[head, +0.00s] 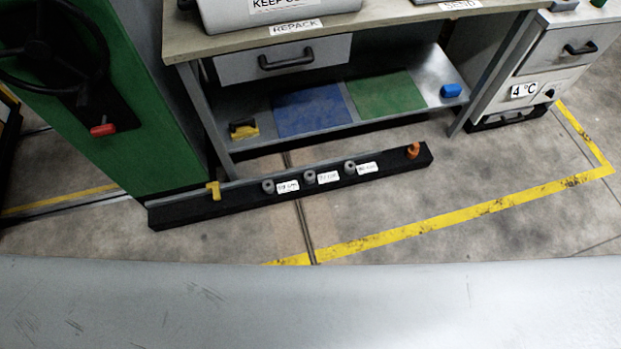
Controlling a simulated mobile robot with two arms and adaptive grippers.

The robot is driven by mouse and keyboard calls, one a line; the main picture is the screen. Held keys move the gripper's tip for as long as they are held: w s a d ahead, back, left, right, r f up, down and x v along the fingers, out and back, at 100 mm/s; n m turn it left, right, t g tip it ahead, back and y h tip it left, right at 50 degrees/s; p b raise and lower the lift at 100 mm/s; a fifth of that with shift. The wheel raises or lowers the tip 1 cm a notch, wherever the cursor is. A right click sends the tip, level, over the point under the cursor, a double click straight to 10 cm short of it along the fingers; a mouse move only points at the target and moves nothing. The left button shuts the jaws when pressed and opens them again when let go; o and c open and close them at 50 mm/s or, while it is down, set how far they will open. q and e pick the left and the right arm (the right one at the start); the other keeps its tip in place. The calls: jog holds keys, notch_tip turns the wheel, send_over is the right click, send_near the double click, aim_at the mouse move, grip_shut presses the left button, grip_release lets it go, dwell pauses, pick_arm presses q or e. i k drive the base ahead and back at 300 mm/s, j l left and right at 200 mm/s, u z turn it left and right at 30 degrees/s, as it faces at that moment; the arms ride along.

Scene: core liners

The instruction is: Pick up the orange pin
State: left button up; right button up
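The orange pin (413,151) stands upright near the right end of a long black rail (215,205) that lies on the floor in front of the workbench. Several small grey round pieces (310,177) with white labels (328,177) sit along the middle of the rail. A yellow piece (213,190) sits near its left end. Neither of my grippers shows in the head view, and nothing touches the pin.
A workbench (400,25) with a drawer (285,60) stands behind the rail. A green cabinet (120,130) with a handwheel stands left. A grey surface (310,305) crosses the foreground.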

aim_at(414, 146)
jog(key=i+l+z, duration=0.2)
jog(key=i+z, duration=0.8)
jog(key=k+u, duration=0.1)
jog(key=u, duration=0.3)
jog(key=k+l+u, duration=0.1)
jog(key=u, duration=0.3)
jog(key=k+l+u, duration=0.15)
jog(key=u, duration=0.25)
jog(key=k+l+u, duration=0.1)
jog(key=u, duration=0.3)
jog(key=k+u, duration=0.2)
jog(key=u, duration=0.2)
jog(key=k, duration=0.15)
jog(key=z, duration=1.65)
